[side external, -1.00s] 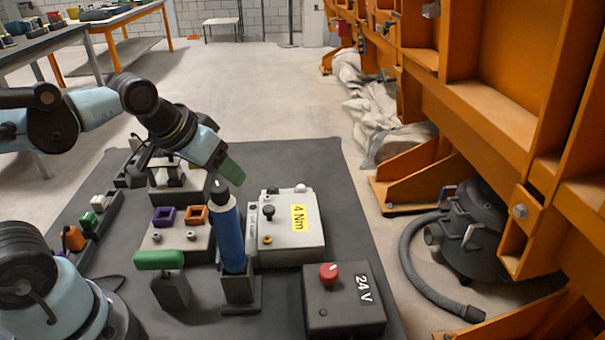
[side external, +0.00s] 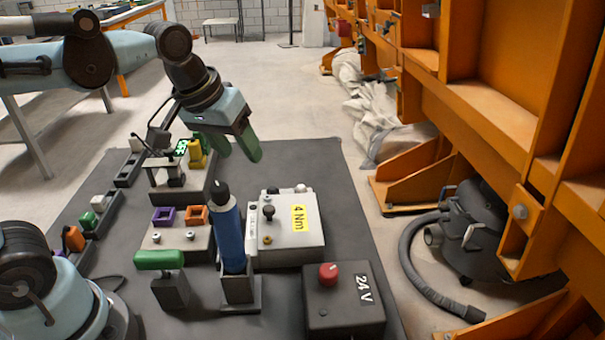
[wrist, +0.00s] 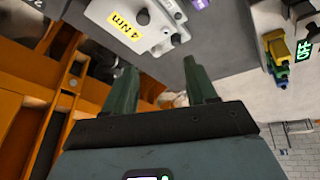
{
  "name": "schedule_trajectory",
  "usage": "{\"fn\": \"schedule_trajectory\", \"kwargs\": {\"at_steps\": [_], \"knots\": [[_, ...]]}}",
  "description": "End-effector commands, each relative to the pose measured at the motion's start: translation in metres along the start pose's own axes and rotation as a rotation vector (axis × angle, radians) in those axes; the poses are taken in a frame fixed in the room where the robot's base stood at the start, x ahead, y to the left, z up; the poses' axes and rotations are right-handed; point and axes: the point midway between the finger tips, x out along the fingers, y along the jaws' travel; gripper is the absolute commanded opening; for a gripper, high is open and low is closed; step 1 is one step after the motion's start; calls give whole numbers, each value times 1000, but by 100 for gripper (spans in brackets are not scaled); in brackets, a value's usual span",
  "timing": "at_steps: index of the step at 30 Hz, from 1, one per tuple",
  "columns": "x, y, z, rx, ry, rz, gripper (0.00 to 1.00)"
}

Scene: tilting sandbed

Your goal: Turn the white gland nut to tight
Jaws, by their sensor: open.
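The pale grey box (side external: 290,240) with the yellow "4 Nm" label lies on the dark mat. A small white gland nut (side external: 304,187) sits at its far right edge, beside a dark one (side external: 273,190). The box also shows upside down at the top of the wrist view (wrist: 110,12); which fitting there is the white nut I cannot tell. My gripper (side external: 236,150) has green fingers, is open and empty, and hangs above and left of the far side of the box. Its fingers (wrist: 160,78) show apart in the wrist view. How tight the nut is cannot be seen.
A blue cylindrical tool (side external: 230,240) stands upright just left of the box. A 24 V box (side external: 345,312) with a red button is in front. A green-handled tool (side external: 160,260) and a block with purple and orange squares (side external: 180,238) stand left. Orange steelwork (side external: 480,130) borders the right.

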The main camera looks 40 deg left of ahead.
Motion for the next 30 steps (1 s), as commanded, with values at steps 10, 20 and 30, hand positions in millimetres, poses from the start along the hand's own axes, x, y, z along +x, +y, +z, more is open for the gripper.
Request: {"fn": "schedule_trajectory", "kwargs": {"at_steps": [10, 20, 30], "knots": [[-12, 24, -29, -168, -127, -45, 56], [-19, 47, -52, -326, -236, -116, 56], [-21, 67, -68, -464, -319, -199, 56]]}}
